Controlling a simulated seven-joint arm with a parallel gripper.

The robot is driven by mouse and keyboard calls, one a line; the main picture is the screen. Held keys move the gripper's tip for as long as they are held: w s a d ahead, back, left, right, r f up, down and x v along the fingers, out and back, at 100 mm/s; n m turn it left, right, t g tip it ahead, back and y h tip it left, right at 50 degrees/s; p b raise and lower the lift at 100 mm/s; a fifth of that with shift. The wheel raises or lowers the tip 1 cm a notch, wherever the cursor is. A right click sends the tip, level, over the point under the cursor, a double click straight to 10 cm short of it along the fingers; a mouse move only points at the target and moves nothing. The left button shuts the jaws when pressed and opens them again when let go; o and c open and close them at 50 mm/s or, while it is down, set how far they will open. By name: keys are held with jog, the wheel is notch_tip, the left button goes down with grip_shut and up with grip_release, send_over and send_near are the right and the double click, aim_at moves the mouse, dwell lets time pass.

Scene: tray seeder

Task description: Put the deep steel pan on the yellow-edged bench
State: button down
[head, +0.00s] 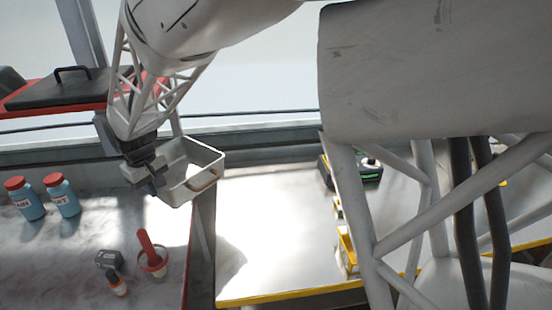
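The deep steel pan (208,186) is a pale, open rectangular box with a handle on its near side. My gripper (150,172) is at its left end and appears shut on that wall; the fingertips are partly hidden. The pan seems held in the air, over the right end of the red-edged bench and the gap beside the yellow-edged bench (262,262). The yellow-edged bench is a bright pale surface to the right of the pan, with a clear left part.
Two blue bottles with red caps (58,195), a small pot with a red-handled tool (152,260) and a dark-and-orange item (112,272) stand on the red-edged bench (60,270). A black-green device (358,172) and yellow items (346,250) are on the yellow-edged bench. My arm hides its right part.

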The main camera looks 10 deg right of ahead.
jog(key=s+d+f+m, duration=0.1)
jog(key=s+d+m, duration=0.25)
jog(key=d, duration=1.05)
jog(key=s+d+f+m, duration=0.2)
jog(key=s+d+m, duration=0.15)
jog(key=d, duration=1.05)
jog(key=f, duration=1)
jog(key=shift+s+f, duration=0.1)
jog(key=shift+s, duration=0.1)
jog(key=shift+w, duration=0.1)
send_over(249, 215)
jog(key=shift+a+f, duration=0.1)
jog(key=shift+f, duration=0.65)
jog(key=shift+f, duration=1.75)
jog(key=shift+f, duration=0.15)
